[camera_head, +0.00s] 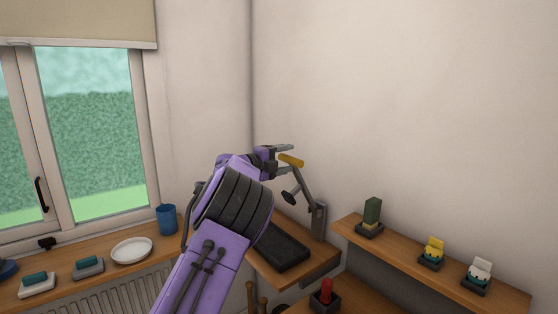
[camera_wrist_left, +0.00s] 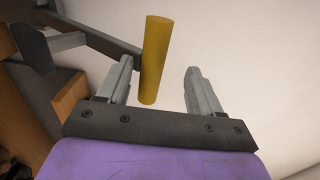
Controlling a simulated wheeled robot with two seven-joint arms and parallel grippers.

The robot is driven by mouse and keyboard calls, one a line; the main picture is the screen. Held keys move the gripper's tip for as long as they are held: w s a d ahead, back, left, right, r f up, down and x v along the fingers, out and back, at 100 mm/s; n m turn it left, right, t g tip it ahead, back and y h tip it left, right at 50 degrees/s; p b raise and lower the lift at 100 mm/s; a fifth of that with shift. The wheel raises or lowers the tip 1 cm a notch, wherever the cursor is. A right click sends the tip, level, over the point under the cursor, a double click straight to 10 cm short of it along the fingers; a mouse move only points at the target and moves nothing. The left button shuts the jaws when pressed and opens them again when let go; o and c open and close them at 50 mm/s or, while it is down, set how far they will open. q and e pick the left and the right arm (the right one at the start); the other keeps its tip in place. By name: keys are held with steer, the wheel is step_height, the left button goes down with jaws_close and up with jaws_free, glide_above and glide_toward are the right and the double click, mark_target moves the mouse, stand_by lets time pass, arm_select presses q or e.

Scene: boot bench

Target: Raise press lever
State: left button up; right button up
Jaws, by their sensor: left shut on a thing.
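The press stands at the corner end of the wooden bench, with a grey post (camera_head: 318,220) and a dark flat base (camera_head: 282,250). Its grey lever (camera_head: 304,184) slants up and to the left from the post and ends in a yellow handle (camera_head: 291,160). A dark round press head (camera_head: 290,197) hangs below the lever. In the left wrist view the handle (camera_wrist_left: 153,60) lies between the two fingers, close to the left one. My right gripper is not in view.
A shelf (camera_head: 440,262) on the right wall carries several small brushes or blocks in holders. A red-handled item (camera_head: 326,291) stands below. The wall above the press is clear.

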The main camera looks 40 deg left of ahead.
arm_select(q)
steer(key=shift+s+a+f+b, duration=0.1)
steer(key=shift+s+f+b, duration=0.5)
steer(key=shift+b, duration=0.65)
steer(key=shift+s+r+b, duration=0.2)
steer(key=shift+s+b, duration=0.4)
steer(key=shift+s, duration=0.6)
steer(key=s+a+r+b, duration=0.1)
steer(key=s, duration=0.6)
steer(key=shift+a+r+b, duration=0.15)
steer(key=shift+a+b, duration=0.05)
steer(key=shift+b, duration=0.1)
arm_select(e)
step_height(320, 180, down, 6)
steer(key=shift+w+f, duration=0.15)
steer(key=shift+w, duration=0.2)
